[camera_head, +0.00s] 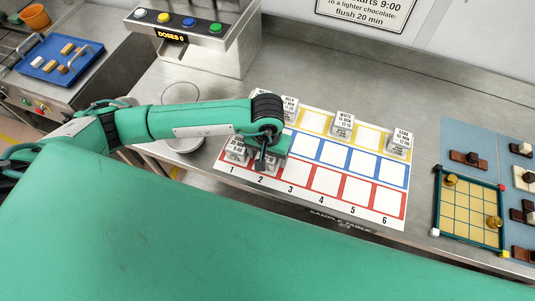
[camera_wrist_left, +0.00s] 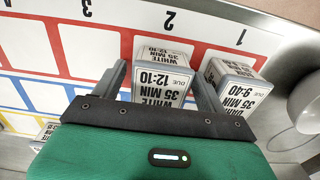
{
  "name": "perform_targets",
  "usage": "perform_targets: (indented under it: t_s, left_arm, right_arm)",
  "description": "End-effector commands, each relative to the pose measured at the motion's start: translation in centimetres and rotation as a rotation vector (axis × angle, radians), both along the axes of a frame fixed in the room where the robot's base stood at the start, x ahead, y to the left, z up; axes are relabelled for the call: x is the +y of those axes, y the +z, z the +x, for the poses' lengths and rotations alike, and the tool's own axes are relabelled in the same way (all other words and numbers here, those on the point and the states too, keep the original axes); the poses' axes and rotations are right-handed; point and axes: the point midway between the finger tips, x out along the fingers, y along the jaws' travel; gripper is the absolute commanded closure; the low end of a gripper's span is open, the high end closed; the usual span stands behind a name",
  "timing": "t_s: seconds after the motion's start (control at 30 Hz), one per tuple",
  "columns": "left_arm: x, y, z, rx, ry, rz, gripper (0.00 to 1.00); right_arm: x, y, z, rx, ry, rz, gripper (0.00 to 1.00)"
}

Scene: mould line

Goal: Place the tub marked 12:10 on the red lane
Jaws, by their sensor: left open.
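The tub marked 12:10 (camera_wrist_left: 158,82), a small pale tub labelled WHITE 35 MIN, stands on the red lane at square 2 of the white mat (camera_head: 325,212). In the head view it shows partly (camera_head: 266,167) beneath my left gripper (camera_head: 263,157). In the left wrist view my left gripper (camera_wrist_left: 160,74) is open, with one finger on each side of this tub. Whether the fingers touch it I cannot tell. A similar tub marked 9:40 (camera_wrist_left: 236,88) stands beside it at square 1, close to one finger. My right gripper is not in view.
More tubs stand on the yellow lane, one near the middle (camera_head: 343,124) and one at the right end (camera_head: 399,144). Red squares 3 to 6 and most blue squares are empty. A board with a yellow grid (camera_head: 468,208) lies at the right.

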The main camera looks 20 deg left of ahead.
Motion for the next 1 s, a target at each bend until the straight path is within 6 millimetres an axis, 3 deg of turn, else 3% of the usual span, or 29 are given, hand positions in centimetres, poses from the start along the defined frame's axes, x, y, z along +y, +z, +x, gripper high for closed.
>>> perform_targets:
  t_s: [0.1, 0.17, 0.7, 1.0]
  left_arm:
    - [0.0, 0.5, 0.1, -0.002, 0.0, -0.001, 0.26]
    - [0.0, 1.0, 0.1, -0.004, -0.001, -0.001, 0.26]
    - [0.0, 10.6, 0.1, -0.004, 0.0, -0.001, 0.26]
    - [0.0, 12.2, 0.0, 0.0, 0.0, 0.001, 0.26]
  right_arm:
    - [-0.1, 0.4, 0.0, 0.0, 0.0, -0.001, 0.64]
    - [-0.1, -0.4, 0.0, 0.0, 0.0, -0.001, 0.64]
    - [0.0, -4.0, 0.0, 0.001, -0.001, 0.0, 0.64]
    - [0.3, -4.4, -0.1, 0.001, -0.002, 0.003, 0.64]
